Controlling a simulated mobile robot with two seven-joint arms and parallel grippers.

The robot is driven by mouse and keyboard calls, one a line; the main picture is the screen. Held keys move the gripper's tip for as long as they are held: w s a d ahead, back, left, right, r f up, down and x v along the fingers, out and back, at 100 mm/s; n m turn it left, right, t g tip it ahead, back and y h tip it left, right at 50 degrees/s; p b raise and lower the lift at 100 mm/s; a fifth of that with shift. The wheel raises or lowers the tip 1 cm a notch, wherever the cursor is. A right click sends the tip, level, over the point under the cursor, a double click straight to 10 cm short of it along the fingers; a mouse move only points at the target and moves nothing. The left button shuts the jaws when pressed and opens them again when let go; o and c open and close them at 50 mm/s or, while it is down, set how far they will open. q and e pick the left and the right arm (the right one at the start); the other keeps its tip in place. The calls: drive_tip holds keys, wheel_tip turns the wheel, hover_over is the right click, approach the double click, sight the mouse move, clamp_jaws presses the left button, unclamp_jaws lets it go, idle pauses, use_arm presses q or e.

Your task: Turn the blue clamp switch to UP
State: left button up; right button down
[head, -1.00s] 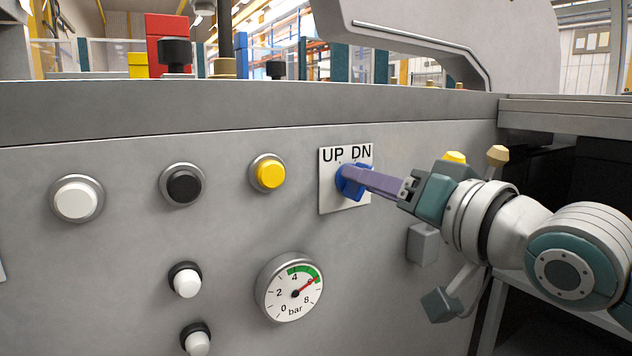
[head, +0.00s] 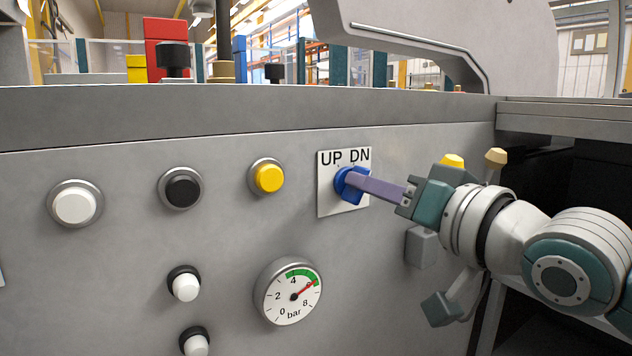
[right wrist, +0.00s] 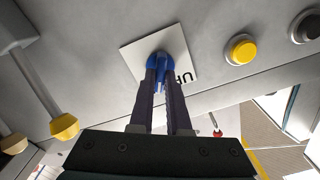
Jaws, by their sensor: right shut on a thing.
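The blue clamp switch (head: 343,182) sits on a white plate (head: 328,204) on the grey machine front, under the labels UP and DN. My right gripper (head: 356,184) reaches in from the right, its purple-grey fingers shut on the switch knob. In the right wrist view the two fingers lie on either side of the blue switch (right wrist: 160,60), and part of the UP label shows upside down on the plate (right wrist: 184,52). The fingers hide part of the knob, so I cannot tell which label it points to. My left gripper is not in view.
Left of the switch are a yellow button (head: 269,178), a black button (head: 182,189) and a white button (head: 75,205). Below are a pressure gauge (head: 290,292) and two smaller white buttons. A grey block (head: 421,247) juts out below my right gripper.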

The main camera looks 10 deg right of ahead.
drive_tip(key=shift+a+n+p, duration=0.2)
drive_tip(key=shift+n+p, duration=2.7)
drive_tip(key=shift+n, duration=2.9)
drive_tip(key=c, duration=0.9)
unclamp_jaws()
drive_tip(key=shift+s, duration=0.15)
